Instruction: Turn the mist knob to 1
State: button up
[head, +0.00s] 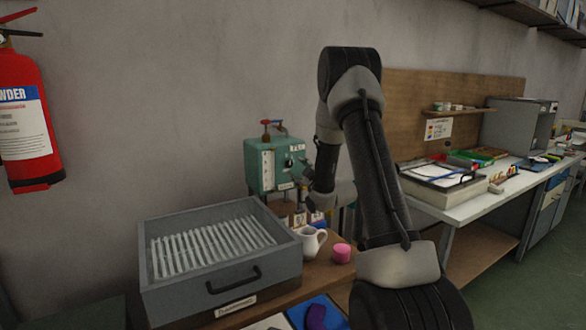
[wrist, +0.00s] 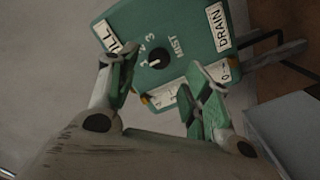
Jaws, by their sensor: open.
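The mist knob (wrist: 158,58) is a small round black knob on the green box, beside the printed word MIST. Small white numerals sit around it; a 3 is readable above it. A pale mark shows on the knob's left side, but I cannot tell which number it points to. The green box (head: 262,176) stands against the wall in the head view. My gripper (wrist: 160,66) is open, with one finger on each side of the knob in the wrist view and nothing between them. I cannot tell how far the fingertips are from the panel. In the head view, my gripper (head: 312,186) is at the box's right front.
A white workbench (head: 470,208) stands right.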

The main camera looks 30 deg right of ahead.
jog(key=s, duration=0.5)
jog(key=shift+s, duration=0.2)
jog(key=s+a+r+m+g+h, duration=0.2)
jog(key=s+a+r+m+g, duration=0.3)
jog(key=s+r, duration=0.4)
jog(key=s+a+m+g, duration=0.2)
jog(key=s+a+g, duration=0.2)
jog(key=s, duration=1.2)
jog(key=s+a+m+g+y, duration=0.1)
jog(key=s+a+g, duration=0.3)
jog(key=s, duration=1.2)
jog(key=shift+s+a+r+m+g, duration=0.15)
jog(key=shift+a+m+g, duration=0.3)
jog(key=shift+m, duration=0.35)
